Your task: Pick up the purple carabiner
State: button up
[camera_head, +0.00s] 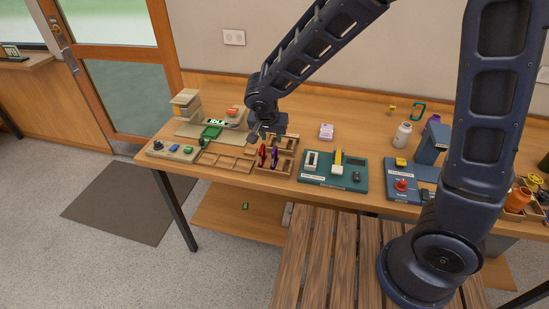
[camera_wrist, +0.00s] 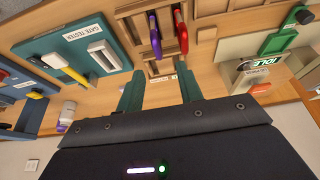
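The purple carabiner (camera_head: 274,157) stands upright in a wooden slotted tray (camera_head: 287,169), beside a red carabiner (camera_head: 262,155). In the wrist view the purple carabiner (camera_wrist: 155,36) is at top centre, just left of the red carabiner (camera_wrist: 181,32). My gripper (camera_head: 268,132) is above the back part of the tray. In the wrist view its two teal fingers (camera_wrist: 159,88) are spread apart with nothing between them. The purple carabiner is beyond the fingertips, not touched. The lower parts of both carabiners are hard to make out.
A green gate tester board (camera_head: 333,181) stands right of the tray. An empty divided wooden tray (camera_head: 226,159) and a station with an IDLE display (camera_head: 217,122) are to the left. A white bottle (camera_head: 402,135) stands farther right. A wooden bench (camera_head: 325,250) is in front.

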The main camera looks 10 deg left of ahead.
aim_at(274, 148)
jog(key=x, duration=0.5)
jog(key=shift+a+f, duration=0.1)
jog(key=shift+f, duration=0.2)
jog(key=shift+d+x, duration=0.15)
jog(key=shift+x, duration=1.2)
jog(key=shift+d+x, duration=0.1)
jog(key=shift+x, duration=1.25)
jog(key=shift+c, duration=0.3)
grip_shut()
